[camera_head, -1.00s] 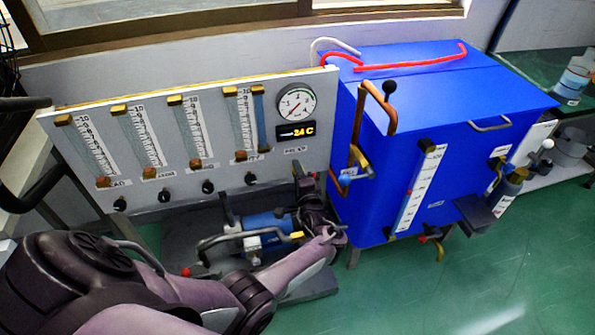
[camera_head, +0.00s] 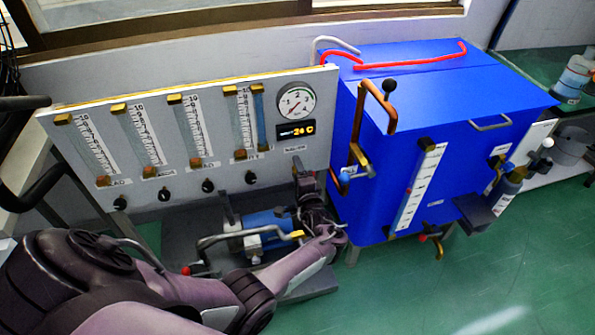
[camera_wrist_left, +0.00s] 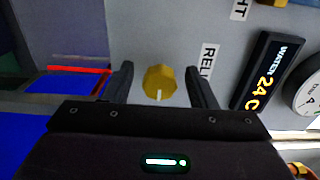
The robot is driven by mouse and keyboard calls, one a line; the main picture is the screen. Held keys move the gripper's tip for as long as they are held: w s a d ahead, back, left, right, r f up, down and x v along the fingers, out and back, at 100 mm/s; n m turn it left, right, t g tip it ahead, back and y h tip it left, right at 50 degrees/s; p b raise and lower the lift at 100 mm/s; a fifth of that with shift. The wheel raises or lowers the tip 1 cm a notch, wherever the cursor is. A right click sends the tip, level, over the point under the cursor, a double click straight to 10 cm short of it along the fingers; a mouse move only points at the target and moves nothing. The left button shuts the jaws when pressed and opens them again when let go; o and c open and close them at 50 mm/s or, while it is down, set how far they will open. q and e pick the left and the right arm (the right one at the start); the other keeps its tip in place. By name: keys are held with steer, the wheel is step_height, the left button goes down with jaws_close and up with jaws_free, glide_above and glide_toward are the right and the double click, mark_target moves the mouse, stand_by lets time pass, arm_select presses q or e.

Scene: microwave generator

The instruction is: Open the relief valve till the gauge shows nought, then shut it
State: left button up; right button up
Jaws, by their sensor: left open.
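The relief valve is a yellow knob (camera_wrist_left: 159,82) on the grey panel in the left wrist view, with a white mark pointing down in that picture. A partly hidden label starting "RELI" (camera_wrist_left: 207,62) is beside it. My left gripper (camera_wrist_left: 160,78) is open, with one finger on each side of the knob; contact cannot be told. In the head view my left gripper (camera_head: 308,188) is at the panel's lower right and hides the knob. The round gauge (camera_head: 296,102) is above it; its red needle points to the lower left, too small to read exactly. My right gripper is out of view.
The panel (camera_head: 225,130) carries several flow tubes, small black knobs and a display (camera_head: 297,131) reading 24 C. A blue tank (camera_head: 390,140) with brass pipes stands close at the right of my gripper. A blue pump (camera_head: 262,224) sits below. Green floor is free at lower right.

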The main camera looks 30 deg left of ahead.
arm_select(q)
steer(key=p+v, duration=0.1)
steer(key=v, duration=0.6)
steer(key=shift+s+d, duration=0.2)
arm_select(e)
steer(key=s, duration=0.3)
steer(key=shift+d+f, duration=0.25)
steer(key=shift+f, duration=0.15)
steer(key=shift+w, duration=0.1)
